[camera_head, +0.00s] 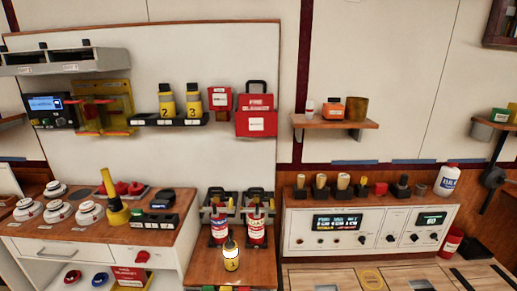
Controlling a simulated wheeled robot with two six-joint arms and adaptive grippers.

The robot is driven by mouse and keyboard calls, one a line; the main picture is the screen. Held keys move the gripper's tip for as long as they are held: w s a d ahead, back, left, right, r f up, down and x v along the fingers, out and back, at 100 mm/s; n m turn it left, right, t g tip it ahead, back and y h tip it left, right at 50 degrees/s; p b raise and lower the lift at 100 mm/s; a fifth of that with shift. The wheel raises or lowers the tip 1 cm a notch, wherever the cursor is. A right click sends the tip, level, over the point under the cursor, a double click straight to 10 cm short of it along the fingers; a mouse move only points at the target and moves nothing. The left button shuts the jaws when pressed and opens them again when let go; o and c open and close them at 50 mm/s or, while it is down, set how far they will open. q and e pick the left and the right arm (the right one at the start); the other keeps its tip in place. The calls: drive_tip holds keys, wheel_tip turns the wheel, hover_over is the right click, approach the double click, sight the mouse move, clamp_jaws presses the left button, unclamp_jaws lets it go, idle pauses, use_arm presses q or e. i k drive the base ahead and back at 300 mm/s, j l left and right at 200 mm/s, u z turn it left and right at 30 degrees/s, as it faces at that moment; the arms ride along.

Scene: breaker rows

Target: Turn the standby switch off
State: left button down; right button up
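A white control panel (375,228) stands at the right of the head view. It has a wide display (337,221) at its left and a smaller display (431,218) at its right. Dark knobs or switches sit along it, such as one between the displays (390,238) and one below the wide display (362,239). The labels are too small to read, so I cannot tell which is the standby switch or how it is set. Neither of my grippers is in view.
Several handled items (343,182) stand along the panel's top, with a white bottle (446,180) at the right end. Fire extinguishers (255,230) stand left of the panel. A white cabinet (95,255) with smoke detectors is further left. The panel's front looks unobstructed.

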sight(143, 256)
drive_tip(key=k+j+u, duration=0.15)
drive_tip(key=k+j, duration=0.15)
drive_tip(key=k+j+u, duration=0.2)
drive_tip(key=j, duration=0.25)
drive_tip(key=k+j+u, duration=0.15)
drive_tip(key=k+j, duration=0.2)
drive_tip(key=i+j+z, duration=0.2)
drive_tip(key=i+j, duration=0.2)
drive_tip(key=j, duration=0.2)
drive_tip(key=i+j+z, duration=0.1)
drive_tip(key=j, duration=0.25)
drive_tip(key=i+j+z, duration=0.1)
drive_tip(key=i+j, duration=0.2)
drive_tip(key=i+j+z, duration=0.1)
drive_tip(key=j, duration=0.25)
drive_tip(key=i, duration=0.05)
